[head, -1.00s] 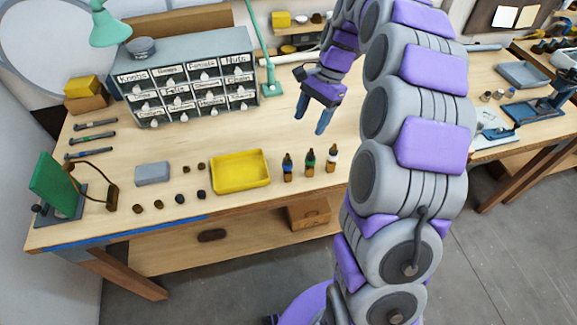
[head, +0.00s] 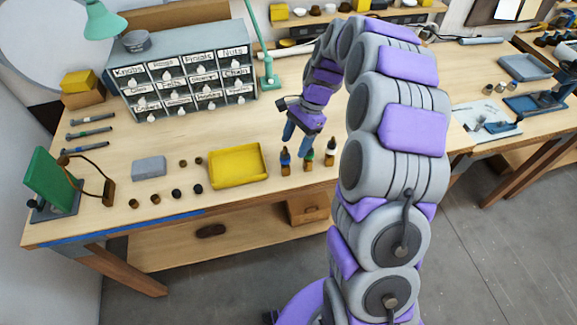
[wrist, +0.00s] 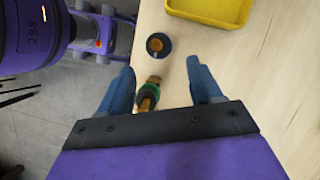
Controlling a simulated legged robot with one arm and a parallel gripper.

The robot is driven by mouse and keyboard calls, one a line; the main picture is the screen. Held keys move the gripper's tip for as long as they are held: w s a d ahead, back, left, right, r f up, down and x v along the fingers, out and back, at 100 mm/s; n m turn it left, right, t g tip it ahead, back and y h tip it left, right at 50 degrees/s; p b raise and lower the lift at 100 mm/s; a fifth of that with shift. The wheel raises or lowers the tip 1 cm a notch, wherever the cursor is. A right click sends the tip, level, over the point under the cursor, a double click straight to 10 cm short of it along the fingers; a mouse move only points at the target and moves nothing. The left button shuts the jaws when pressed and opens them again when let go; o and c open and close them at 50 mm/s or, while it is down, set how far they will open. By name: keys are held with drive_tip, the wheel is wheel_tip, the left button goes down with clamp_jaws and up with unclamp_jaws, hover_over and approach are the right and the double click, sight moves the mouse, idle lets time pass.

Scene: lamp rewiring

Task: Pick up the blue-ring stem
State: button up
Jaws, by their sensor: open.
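The blue-ring stem (head: 285,162) stands upright on the bench, just right of the yellow tray. In the wrist view the blue-ring stem (wrist: 158,46) is seen from above, its ring looking dark, just beyond my fingertips. The green-ring stem (head: 309,161) stands to its right; in the wrist view the green-ring stem (wrist: 148,96) lies between my blue fingers, nearer the palm. The white-ring stem (head: 331,153) is farthest right and does not show in the wrist view. My gripper (head: 297,143) is open and empty, fingers down, above and behind the blue and green stems.
The yellow tray (head: 262,171) is left of the stems and also shows in the wrist view (wrist: 208,22). Small dark parts and a grey block (head: 149,167) lie farther left. The drawer cabinet (head: 185,82) and green lamp (head: 268,81) stand behind. The front edge is close.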

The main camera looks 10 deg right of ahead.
sight(288, 151)
drive_tip(key=a+f+b, duration=0.1)
drive_tip(key=f, duration=0.1)
drive_tip(key=s+a+f, duration=0.1)
drive_tip(key=a+f, duration=0.1)
drive_tip(key=shift+s+a+f+b, duration=0.1)
drive_tip(key=shift+a+f+b, duration=0.1)
drive_tip(key=shift+a+b, duration=0.15)
drive_tip(key=shift+d+f, duration=0.2)
drive_tip(key=shift+d, duration=0.2)
drive_tip(key=shift+a, duration=0.5)
drive_tip(key=c, duration=0.7)
drive_tip(key=shift+d, duration=0.3)
clamp_jaws()
